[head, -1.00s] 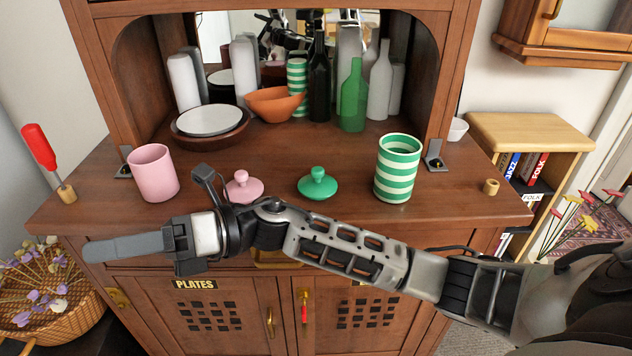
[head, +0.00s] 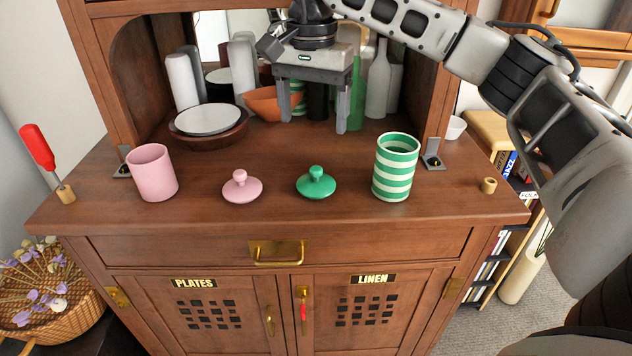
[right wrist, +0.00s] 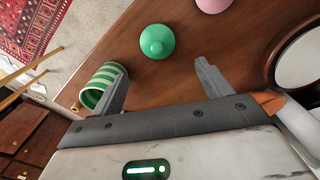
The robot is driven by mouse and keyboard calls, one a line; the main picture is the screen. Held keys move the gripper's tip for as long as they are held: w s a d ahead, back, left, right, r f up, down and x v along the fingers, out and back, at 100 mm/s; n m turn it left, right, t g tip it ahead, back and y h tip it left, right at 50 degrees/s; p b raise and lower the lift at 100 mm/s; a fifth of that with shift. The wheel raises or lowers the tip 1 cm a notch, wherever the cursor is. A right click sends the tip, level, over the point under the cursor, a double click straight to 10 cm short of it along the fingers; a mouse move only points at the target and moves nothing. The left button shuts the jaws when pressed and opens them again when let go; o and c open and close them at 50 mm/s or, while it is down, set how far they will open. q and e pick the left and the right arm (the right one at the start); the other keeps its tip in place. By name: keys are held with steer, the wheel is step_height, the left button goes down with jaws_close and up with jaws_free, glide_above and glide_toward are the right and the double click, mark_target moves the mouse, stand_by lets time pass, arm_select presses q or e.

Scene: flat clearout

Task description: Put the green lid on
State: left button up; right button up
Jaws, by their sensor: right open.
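The green lid (head: 316,184) lies knob up on the cabinet top, between the pink lid (head: 242,187) and the green-and-white striped canister (head: 395,167). My right gripper (head: 312,126) is open and empty, above and behind the green lid, fingers pointing down. In the right wrist view the green lid (right wrist: 157,41) lies beyond the open fingers (right wrist: 160,80), and the striped canister (right wrist: 101,86) is partly behind one finger. The striped canister stands upright without a lid. A pink canister (head: 153,173) stands open at the left. My left gripper is not in view.
A white plate in a brown bowl (head: 208,122), an orange bowl (head: 262,103) and several bottles stand in the alcove behind. A small wooden ring (head: 489,185) lies near the right edge. The front strip is clear.

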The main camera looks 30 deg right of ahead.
mark_target(317, 168)
step_height(317, 168, down, 6)
steer(key=shift+f, duration=0.25)
steer(key=f, duration=0.1)
steer(key=f+p, duration=0.1)
steer(key=f, duration=0.2)
steer(key=shift+s+d, duration=0.2)
steer(key=shift+s, duration=0.05)
steer(key=shift+f, duration=0.65)
steer(key=c, duration=1.3)
steer(key=shift+s, duration=0.1)
jaws_close()
